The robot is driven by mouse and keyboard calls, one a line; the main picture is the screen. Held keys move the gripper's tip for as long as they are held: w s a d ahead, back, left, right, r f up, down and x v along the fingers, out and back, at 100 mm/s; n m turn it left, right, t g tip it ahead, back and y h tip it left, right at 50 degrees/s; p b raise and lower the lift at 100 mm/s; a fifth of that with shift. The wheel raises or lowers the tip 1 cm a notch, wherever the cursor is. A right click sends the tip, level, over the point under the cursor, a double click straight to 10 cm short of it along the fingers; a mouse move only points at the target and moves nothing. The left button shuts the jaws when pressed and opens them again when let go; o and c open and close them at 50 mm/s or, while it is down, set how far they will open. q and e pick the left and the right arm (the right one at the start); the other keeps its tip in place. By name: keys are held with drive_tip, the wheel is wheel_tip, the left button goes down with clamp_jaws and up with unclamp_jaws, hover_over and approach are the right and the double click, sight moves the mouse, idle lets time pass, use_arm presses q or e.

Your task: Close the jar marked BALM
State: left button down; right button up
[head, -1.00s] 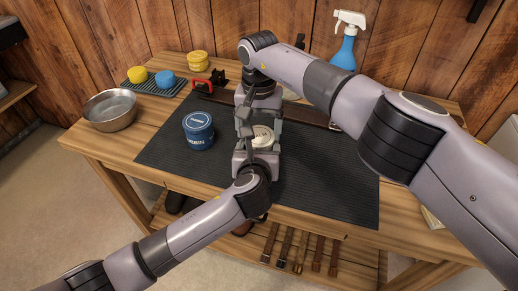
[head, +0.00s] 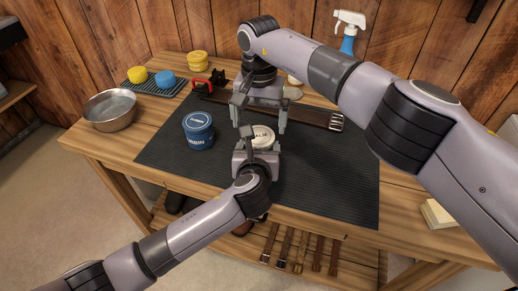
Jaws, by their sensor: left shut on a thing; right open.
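The BALM jar (head: 263,132) stands on the dark mat near the middle of the table. A white round top with dark lettering, partly covered, shows on it; I cannot tell how firmly it sits, and the jar's body is mostly hidden. My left gripper (head: 260,143) reaches in from the front and is shut on the BALM jar. My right gripper (head: 264,116) is open and empty, just behind and above the jar, its fingers apart and pointing down.
A blue jar (head: 198,132) stands left of the BALM jar. A metal bowl (head: 111,108) is at the left. A dark strap with a buckle (head: 336,121) lies behind. Sponges (head: 137,75), a yellow tub (head: 197,61) and a spray bottle (head: 348,38) stand farther back. The mat's right side (head: 335,175) is clear.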

drive_tip(key=shift+r, duration=0.9)
drive_tip(key=shift+r+n, duration=1.7)
drive_tip(key=shift+r, duration=0.05)
drive_tip(key=shift+f, duration=4)
drive_tip(key=c, duration=1.1)
drive_tip(key=shift+m, duration=1.7)
